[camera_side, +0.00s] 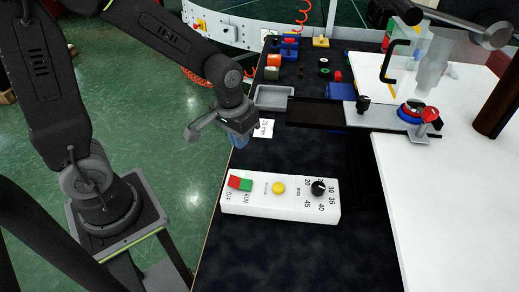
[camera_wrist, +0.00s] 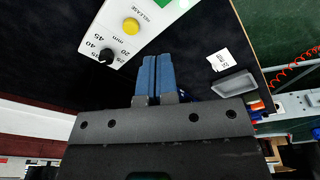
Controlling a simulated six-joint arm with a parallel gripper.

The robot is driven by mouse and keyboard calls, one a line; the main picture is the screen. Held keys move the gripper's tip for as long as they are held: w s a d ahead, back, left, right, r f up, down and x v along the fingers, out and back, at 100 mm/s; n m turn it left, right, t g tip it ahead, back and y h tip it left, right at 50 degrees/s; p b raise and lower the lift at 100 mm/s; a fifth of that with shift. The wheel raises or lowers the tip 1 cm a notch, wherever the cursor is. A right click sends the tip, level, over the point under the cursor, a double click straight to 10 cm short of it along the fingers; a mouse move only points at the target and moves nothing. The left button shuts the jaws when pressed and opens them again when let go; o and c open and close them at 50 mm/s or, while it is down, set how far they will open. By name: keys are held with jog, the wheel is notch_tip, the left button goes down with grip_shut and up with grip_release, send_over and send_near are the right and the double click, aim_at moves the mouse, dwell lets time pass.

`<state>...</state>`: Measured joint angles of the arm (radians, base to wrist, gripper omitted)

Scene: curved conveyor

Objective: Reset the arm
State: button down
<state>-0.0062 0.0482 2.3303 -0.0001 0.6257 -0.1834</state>
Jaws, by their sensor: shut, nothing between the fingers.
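My gripper (camera_side: 239,141) hangs at the left edge of the dark work table, fingers pointing down, above and behind the white control box. In the wrist view its two blue fingers (camera_wrist: 155,76) are together with nothing between them. The white control box (camera_side: 280,195) lies on the table with red and green buttons, a yellow button and a black dial. It also shows at the top of the wrist view (camera_wrist: 112,38). My gripper is apart from the box and touches nothing that I can see.
A grey tray (camera_side: 272,97) and a white label (camera_side: 263,129) lie near my gripper. A dark slide (camera_side: 315,112) leads right to a fixture with a red knob (camera_side: 430,114). Coloured blocks sit at the back. The dark table front (camera_side: 300,250) is clear.

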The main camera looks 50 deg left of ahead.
jog(key=s+r+m+t, duration=0.2)
jog(key=s+r+t, duration=0.2)
jog(key=s+r, duration=0.6)
notch_tip(320, 180, up, 4)
jog(key=shift+s+f, duration=0.2)
jog(key=shift+s, duration=0.1)
